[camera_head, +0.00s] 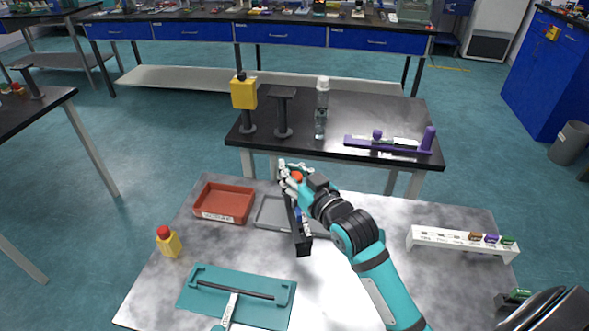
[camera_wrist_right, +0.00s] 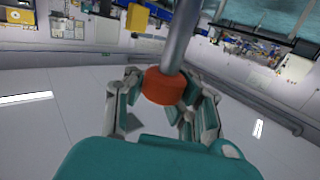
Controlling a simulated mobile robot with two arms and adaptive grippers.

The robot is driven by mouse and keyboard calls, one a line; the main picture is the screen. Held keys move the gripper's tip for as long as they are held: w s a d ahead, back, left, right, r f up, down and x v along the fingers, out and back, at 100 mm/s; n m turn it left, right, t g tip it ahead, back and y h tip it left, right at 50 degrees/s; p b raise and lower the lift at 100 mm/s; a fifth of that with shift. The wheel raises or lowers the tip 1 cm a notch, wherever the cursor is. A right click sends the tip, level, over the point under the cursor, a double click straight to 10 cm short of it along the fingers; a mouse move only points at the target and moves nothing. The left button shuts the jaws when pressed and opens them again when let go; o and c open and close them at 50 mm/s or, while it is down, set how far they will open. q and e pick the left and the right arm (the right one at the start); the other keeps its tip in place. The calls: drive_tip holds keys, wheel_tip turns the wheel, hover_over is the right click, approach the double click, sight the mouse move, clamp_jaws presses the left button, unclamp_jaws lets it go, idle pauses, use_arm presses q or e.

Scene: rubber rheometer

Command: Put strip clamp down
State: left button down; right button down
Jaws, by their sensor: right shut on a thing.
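My right gripper (camera_head: 290,174) reaches in from the lower right and is shut on the strip clamp (camera_head: 299,232), a long dark bar with an orange-red knob. The clamp is held lengthwise above the table, in front of a grey tray (camera_head: 262,213) that it and my arm partly cover. In the right wrist view, the gripper's fingers (camera_wrist_right: 163,92) close around the orange-red knob (camera_wrist_right: 163,86), with a grey rod running up from it. Whether the clamp touches anything below cannot be told. My left gripper is not in view.
A red tray (camera_head: 224,219) stands left of the grey one. A teal holder (camera_head: 211,301) with a dark bar lies front left, near a yellow bottle (camera_head: 170,244) with a red cap. A white rack (camera_head: 440,243) stands right. A black bench (camera_head: 355,108) stands behind.

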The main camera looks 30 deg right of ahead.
drive_tip(key=w+d, duration=0.1)
drive_tip(key=w, duration=0.1)
drive_tip(key=w+d, duration=0.1)
drive_tip(key=w, duration=0.1)
drive_tip(key=shift+d+f, duration=0.15)
drive_tip(key=shift+d, duration=0.25)
drive_tip(key=shift+f, duration=1.75)
drive_tip(key=shift+s, duration=0.1)
drive_tip(key=shift+f, duration=0.3)
drive_tip(key=c, duration=1.2)
unclamp_jaws()
drive_tip(key=shift+r+p, duration=0.3)
drive_tip(key=s+d+r+b, duration=0.1)
drive_tip(key=s, duration=1.1)
